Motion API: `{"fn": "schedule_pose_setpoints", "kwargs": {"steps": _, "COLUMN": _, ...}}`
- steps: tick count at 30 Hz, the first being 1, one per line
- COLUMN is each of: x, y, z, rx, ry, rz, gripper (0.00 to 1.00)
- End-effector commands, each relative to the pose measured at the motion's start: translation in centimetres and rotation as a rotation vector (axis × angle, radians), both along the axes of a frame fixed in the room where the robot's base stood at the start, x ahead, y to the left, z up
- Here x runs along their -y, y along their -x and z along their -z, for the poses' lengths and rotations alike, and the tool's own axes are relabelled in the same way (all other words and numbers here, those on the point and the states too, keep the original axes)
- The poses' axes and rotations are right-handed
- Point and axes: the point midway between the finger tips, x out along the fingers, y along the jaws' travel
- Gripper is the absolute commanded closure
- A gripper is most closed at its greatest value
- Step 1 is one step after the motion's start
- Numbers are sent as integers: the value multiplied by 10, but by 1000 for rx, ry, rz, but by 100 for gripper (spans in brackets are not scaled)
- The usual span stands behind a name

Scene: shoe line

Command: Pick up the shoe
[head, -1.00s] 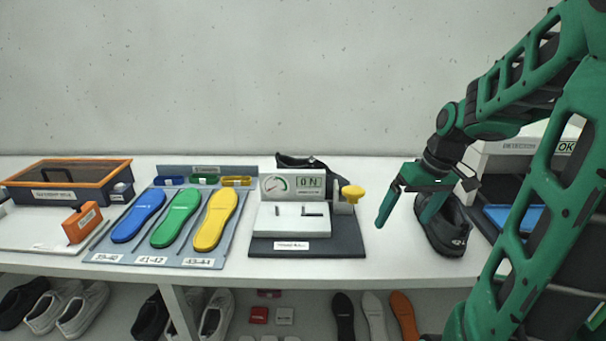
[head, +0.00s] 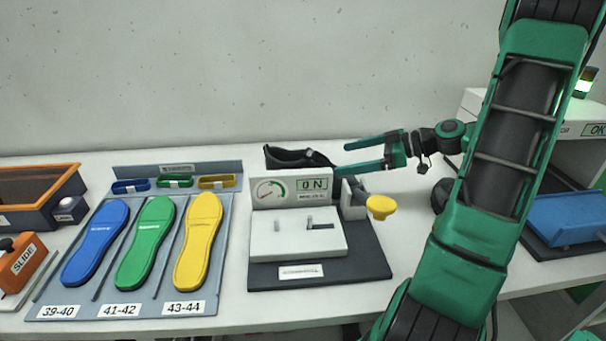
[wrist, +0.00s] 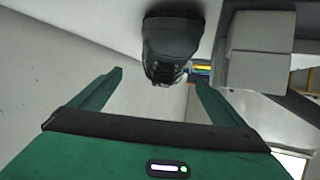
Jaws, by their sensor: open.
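A black shoe (head: 297,157) stands on the table behind the gauge device, its lower part hidden by it. In the wrist view a dark shoe (wrist: 172,45) shows end-on, beyond and between the fingertips. My gripper (head: 342,160) is open and empty, reaching in from the right with its fingers pointing left toward the black shoe. The fingers are apart from the shoe. Another dark shoe (head: 440,195) is on the table at the right, mostly hidden behind my arm.
The gauge device (head: 290,187) with a yellow knob (head: 381,206) stands just in front of the gripper. A rack (head: 40,300) with blue, green and yellow insoles is left. A blue tray (head: 565,215) is at the right.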

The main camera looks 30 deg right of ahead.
Motion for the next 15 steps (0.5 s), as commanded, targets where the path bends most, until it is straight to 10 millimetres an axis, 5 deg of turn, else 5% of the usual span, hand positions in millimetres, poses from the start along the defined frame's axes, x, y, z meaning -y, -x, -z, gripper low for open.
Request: {"fn": "schedule_pose_setpoints", "kwargs": {"steps": 15, "x": -53, "y": -41, "z": 24, "rx": 10, "ry": -8, "rz": -20, "gripper": 5}}
